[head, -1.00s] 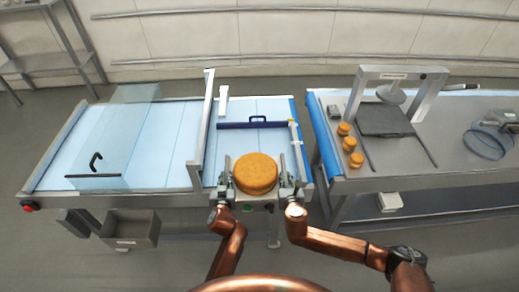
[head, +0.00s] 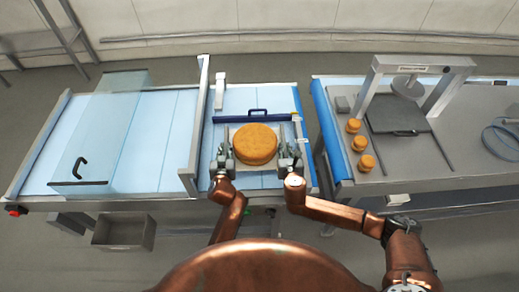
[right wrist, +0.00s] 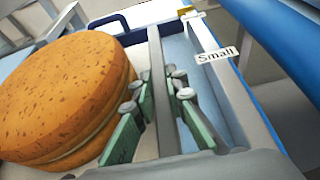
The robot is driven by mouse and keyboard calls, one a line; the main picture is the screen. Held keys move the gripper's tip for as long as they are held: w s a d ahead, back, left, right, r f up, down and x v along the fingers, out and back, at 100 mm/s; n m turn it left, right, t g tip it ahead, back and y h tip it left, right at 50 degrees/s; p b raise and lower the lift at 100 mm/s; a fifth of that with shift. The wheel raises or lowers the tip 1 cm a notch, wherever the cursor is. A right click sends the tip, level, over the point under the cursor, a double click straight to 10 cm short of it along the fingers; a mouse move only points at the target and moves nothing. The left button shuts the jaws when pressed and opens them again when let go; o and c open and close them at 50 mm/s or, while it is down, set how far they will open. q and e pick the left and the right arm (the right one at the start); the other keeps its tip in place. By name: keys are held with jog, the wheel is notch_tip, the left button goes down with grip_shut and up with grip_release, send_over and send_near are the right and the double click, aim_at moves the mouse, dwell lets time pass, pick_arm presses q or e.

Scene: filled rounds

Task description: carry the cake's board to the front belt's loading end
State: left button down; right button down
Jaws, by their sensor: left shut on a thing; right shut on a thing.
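The round golden-brown filled cake (head: 255,143) sits level on its pale board (head: 256,170), over the right-hand section of the pale blue belt (head: 160,110). My left gripper (head: 224,157) is shut on the board's left side. My right gripper (head: 288,157) is shut on its right side. In the right wrist view, the right gripper's green-padded fingers (right wrist: 160,120) stand on either side of a grey edge strip, beside the cake (right wrist: 65,95). Whether the board touches the belt cannot be told.
A dark blue bar with a handle (head: 258,117) lies just behind the cake. A metal frame (head: 198,130) crosses the belt to the left, with a clear cover (head: 105,135) beyond. A steel table (head: 440,165) with small cakes (head: 360,143) stands right. A "Small" label (right wrist: 214,54) shows.

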pick_arm(q)
jog(key=shift+s+a+r, duration=0.15)
jog(key=shift+a, duration=0.05)
pick_arm(e)
jog(key=shift+d+r, duration=0.15)
jog(key=shift+d, duration=0.1)
